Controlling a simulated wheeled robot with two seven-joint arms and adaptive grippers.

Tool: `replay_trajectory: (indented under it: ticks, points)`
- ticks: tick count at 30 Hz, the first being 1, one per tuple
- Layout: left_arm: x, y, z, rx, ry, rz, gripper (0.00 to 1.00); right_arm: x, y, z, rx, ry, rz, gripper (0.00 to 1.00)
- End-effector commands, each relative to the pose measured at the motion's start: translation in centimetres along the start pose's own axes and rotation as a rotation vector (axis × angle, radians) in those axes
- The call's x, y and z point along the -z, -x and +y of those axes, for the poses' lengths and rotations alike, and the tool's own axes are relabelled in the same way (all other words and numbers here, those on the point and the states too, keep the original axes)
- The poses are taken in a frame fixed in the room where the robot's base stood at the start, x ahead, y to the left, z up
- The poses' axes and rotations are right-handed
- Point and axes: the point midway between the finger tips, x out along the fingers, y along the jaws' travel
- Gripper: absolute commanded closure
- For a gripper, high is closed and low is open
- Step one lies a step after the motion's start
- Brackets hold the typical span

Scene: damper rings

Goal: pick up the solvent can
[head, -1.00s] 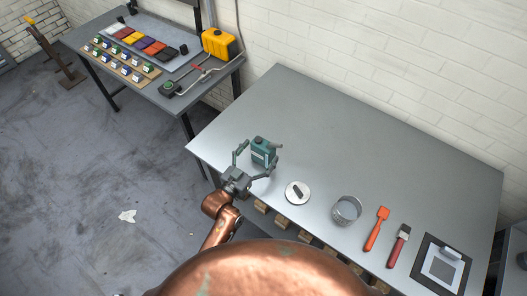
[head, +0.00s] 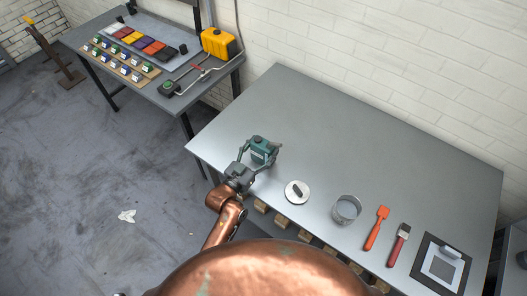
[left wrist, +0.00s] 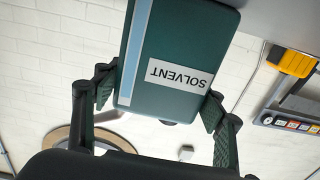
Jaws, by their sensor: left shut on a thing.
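The solvent can (head: 262,150) is a small teal-green can with a dark cap, at the left part of the near grey table. In the left wrist view the can (left wrist: 180,50) shows a white label reading SOLVENT, upside down in the picture. My left gripper (head: 258,158) is shut on the can, with one finger against each side. Its two fingers (left wrist: 160,98) also show in the left wrist view, pads at the can's edges. Whether the can's base touches the table cannot be told. My right gripper is not in view.
On the near table (head: 330,130), right of the can, are a round white disc (head: 297,191) with a dark piece, a clear cup (head: 346,209), an orange spatula (head: 377,228), a red-handled brush (head: 397,244) and a framed pad (head: 441,265). The table's back is clear.

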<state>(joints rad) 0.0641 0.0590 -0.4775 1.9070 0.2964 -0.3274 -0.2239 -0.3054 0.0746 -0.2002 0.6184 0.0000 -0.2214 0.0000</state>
Motion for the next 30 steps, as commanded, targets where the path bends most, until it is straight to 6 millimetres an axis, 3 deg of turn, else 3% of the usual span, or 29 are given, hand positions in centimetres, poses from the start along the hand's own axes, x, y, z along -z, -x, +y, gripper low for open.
replay_trajectory:
  ticks: [10,20,27,30]
  points:
    - [0.2,0.0,0.0,0.0,-0.001,0.004,0.75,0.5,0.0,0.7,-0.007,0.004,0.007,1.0]
    - [0.7,0.0,0.0,0.0,-0.001,0.005,0.76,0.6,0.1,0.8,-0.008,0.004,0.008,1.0]
    - [3.5,-0.1,0.1,-0.001,-0.002,0.008,0.76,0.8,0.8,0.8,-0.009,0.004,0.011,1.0]
    - [5.2,1.3,0.5,-0.001,-0.001,0.006,0.76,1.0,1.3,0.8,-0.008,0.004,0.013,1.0]
